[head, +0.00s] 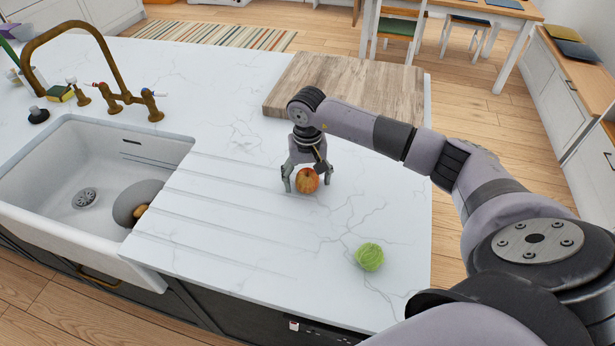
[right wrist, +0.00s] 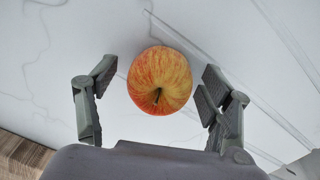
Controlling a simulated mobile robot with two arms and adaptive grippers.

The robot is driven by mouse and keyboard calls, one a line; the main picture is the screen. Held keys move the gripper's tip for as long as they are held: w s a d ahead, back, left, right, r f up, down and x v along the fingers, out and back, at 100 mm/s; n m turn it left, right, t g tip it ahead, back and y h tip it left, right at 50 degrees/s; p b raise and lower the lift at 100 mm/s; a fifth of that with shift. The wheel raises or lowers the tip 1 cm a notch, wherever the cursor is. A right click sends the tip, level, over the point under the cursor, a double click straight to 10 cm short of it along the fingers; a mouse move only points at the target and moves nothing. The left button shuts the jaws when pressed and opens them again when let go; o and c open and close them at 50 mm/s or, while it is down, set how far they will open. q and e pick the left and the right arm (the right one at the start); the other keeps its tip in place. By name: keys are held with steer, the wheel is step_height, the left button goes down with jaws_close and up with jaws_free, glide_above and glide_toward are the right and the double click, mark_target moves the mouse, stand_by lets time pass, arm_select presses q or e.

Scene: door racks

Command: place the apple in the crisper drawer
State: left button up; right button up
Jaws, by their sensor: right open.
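A red and yellow apple (head: 307,181) sits on the white marble counter, between the fingers of my right gripper (head: 306,184). In the right wrist view the apple (right wrist: 160,80) lies between and slightly beyond the two open fingertips of the gripper (right wrist: 155,85), with a gap on each side. The gripper points down at the counter. My left gripper is not in view. I see no crisper drawer in either view.
A green cabbage-like item (head: 369,257) lies on the counter (head: 240,235) nearer the front. A wooden board (head: 350,85) lies behind the gripper. A sink (head: 80,165) with a grey bowl (head: 133,200) is at left, under a brass faucet (head: 115,95).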

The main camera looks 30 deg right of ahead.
steer(key=shift+c, duration=0.3)
steer(key=c, duration=1.4)
steer(key=shift+o, duration=0.2)
steer(key=shift+r, duration=0.1)
